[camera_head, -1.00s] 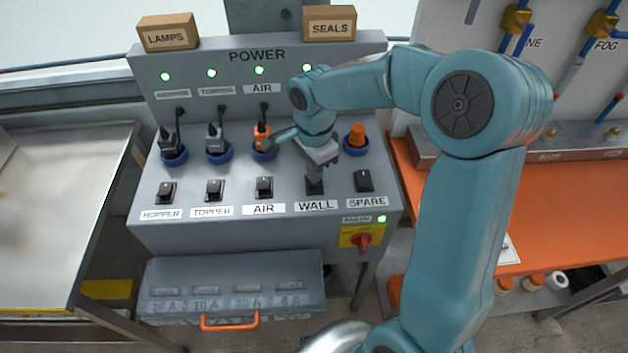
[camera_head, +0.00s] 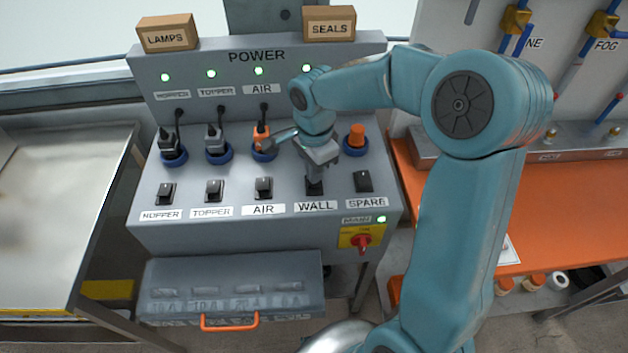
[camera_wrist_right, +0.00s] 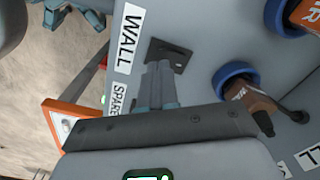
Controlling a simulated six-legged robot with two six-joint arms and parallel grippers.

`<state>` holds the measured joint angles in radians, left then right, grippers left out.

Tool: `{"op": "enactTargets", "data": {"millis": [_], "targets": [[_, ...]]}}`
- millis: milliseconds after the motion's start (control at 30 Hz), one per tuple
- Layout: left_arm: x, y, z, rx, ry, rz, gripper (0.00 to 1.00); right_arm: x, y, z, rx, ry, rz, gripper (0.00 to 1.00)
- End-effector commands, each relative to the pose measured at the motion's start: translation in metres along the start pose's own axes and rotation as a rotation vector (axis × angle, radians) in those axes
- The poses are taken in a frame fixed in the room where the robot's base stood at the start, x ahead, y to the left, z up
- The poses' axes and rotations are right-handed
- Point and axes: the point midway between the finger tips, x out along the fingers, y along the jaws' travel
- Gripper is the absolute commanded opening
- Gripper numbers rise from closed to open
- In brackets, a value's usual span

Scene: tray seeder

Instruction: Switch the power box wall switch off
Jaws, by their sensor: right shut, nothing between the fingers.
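The wall switch (camera_head: 314,188) is a dark rocker above the WALL label (camera_head: 315,206) on the grey power box (camera_head: 225,240). It also shows in the wrist view (camera_wrist_right: 181,56), partly behind my fingers. My right gripper (camera_head: 315,176) is shut and empty, its tips at the switch; in the wrist view the closed fingers (camera_wrist_right: 158,82) overlap its near edge. I cannot tell whether they touch it or which way the rocker is tipped. A green light (camera_head: 306,68) is lit at the top right of the panel, its label hidden by my arm. My left gripper is not in view.
The AIR switch (camera_head: 264,188) and SPARE switch (camera_head: 363,181) flank the wall switch. An orange plug (camera_head: 357,134) and the red main knob (camera_head: 361,243) are close by. LAMPS (camera_head: 167,33) and SEALS (camera_head: 330,26) boxes stand on top. An orange bench (camera_head: 560,215) is at right.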

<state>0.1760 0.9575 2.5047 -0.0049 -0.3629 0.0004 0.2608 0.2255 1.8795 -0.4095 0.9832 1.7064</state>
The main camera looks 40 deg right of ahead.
Motion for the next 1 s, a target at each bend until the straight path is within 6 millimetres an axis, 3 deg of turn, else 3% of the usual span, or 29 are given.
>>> {"op": "enactTargets", "data": {"millis": [1000], "targets": [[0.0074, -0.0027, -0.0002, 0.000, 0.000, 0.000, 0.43, 0.0089, 0.0000, 0.0000, 0.000, 0.000, 0.000, 0.00]]}}
